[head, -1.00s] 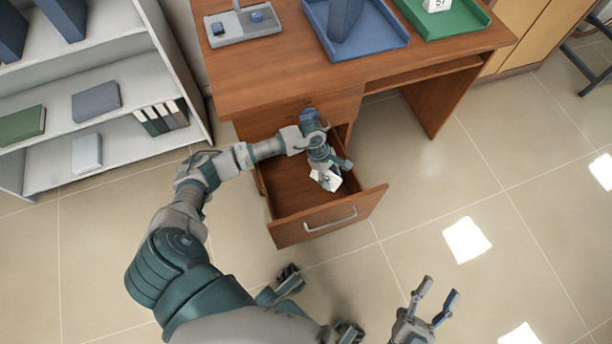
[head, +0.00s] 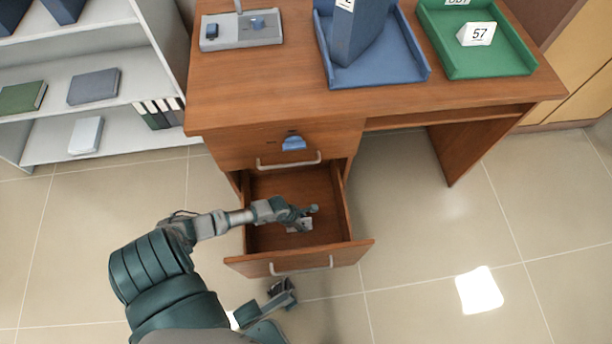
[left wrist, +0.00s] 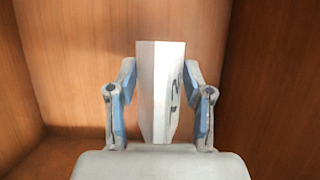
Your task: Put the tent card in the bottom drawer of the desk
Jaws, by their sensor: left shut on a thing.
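The bottom drawer (head: 300,255) of the desk is pulled open. My left gripper (head: 303,214) is inside the drawer opening, shut on a white tent card (head: 300,227). In the left wrist view the card (left wrist: 154,95) stands between the two fingers of the gripper (left wrist: 160,80), with dark print on its right face. Brown drawer walls surround it there. I cannot tell whether the card touches the drawer floor.
The upper drawer (head: 270,150) is shut, with a blue piece (head: 294,143) on its front. On the desk (head: 260,90) are a blue tray (head: 385,75) and a green tray (head: 500,65) holding a card marked 57 (head: 477,34). A shelf (head: 150,80) stands left. Floor to the right is clear.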

